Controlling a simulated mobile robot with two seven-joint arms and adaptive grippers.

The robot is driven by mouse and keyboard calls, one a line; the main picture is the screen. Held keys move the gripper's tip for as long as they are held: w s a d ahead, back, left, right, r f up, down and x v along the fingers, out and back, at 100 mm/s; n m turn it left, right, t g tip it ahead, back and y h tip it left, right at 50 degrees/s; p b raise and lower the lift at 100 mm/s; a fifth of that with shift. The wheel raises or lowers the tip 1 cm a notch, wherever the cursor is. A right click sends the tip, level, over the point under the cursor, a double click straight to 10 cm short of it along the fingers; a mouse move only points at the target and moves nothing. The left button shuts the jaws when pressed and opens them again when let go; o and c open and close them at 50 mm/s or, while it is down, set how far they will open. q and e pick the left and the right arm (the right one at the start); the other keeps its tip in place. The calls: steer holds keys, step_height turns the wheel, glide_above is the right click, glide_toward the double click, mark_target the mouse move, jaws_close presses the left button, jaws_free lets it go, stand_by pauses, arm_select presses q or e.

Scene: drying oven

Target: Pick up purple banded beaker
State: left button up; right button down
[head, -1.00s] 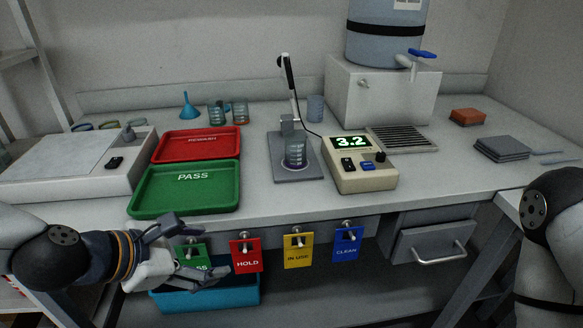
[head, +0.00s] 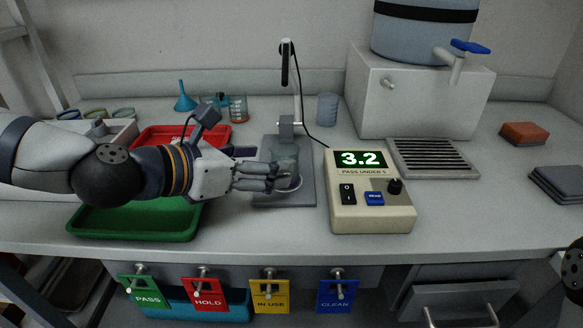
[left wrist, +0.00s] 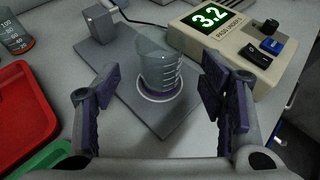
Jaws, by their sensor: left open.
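The purple banded beaker (left wrist: 160,72) is a clear glass with white marks and a purple band near its base. It stands upright on the grey plate (left wrist: 120,80) of the meter stand. In the left wrist view my left gripper (left wrist: 165,95) is open, its purple-padded fingers to either side of the beaker and the beaker ahead between them, with no contact showing. In the head view the left gripper (head: 272,178) reaches in from the left over the plate and partly hides the beaker. My right gripper is out of view.
The meter (head: 370,195) reading 3.2 stands close right of the plate. The stand's post (head: 298,95) and cable rise behind. Red (head: 160,138) and green (head: 130,225) trays lie left, under my arm. Other beakers (head: 238,108) stand at the back.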

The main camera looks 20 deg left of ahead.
mark_target(274, 156)
arm_select(q)
steer(key=b+x, duration=0.1)
steer(key=x, duration=0.4)
steer(key=shift+w+d+r, duration=0.1)
steer(key=shift+w+d, duration=0.05)
steer(key=shift+w, duration=0.2)
steer(key=shift+r, duration=0.2)
steer(key=shift+c, duration=0.9)
steer(key=c, duration=1.3)
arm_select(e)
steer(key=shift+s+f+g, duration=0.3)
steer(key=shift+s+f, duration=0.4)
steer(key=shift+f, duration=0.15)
arm_select(q)
steer(key=shift+o, duration=0.2)
steer(key=shift+r, duration=0.1)
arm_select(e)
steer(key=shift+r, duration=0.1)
